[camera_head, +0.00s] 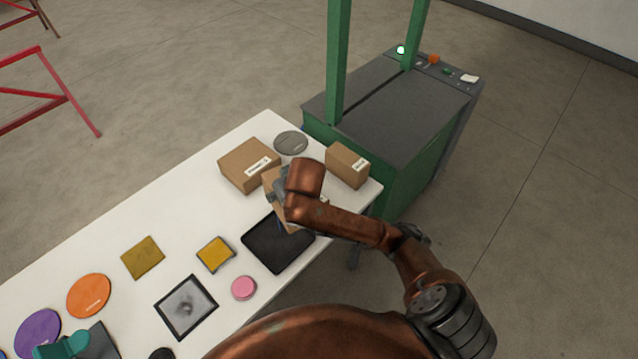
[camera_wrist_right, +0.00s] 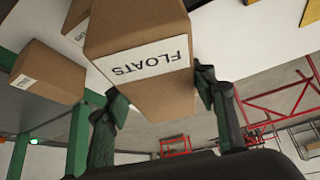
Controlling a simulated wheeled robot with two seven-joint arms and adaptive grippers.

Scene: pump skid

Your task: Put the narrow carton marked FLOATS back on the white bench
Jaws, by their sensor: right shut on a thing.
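The narrow brown carton marked FLOATS (camera_wrist_right: 140,62) is gripped between the fingers of my right gripper (camera_wrist_right: 163,105), with its white label facing the wrist camera. In the head view the carton (camera_head: 268,186) is largely hidden behind my right wrist, and the right gripper (camera_head: 279,197) shows only in part. The carton is over the far right part of the white bench (camera_head: 205,200), between two other cartons. I cannot tell whether it touches the bench top. The bench also shows behind the carton in the right wrist view (camera_wrist_right: 240,32).
A wide carton (camera_head: 245,168) is left of the held one and a small carton (camera_head: 347,165) right. A grey disc (camera_head: 291,142) lies behind, a black tray (camera_head: 265,252) in front. A green-framed machine (camera_head: 385,110) adjoins the bench's far end. Several coloured pieces lie nearer left.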

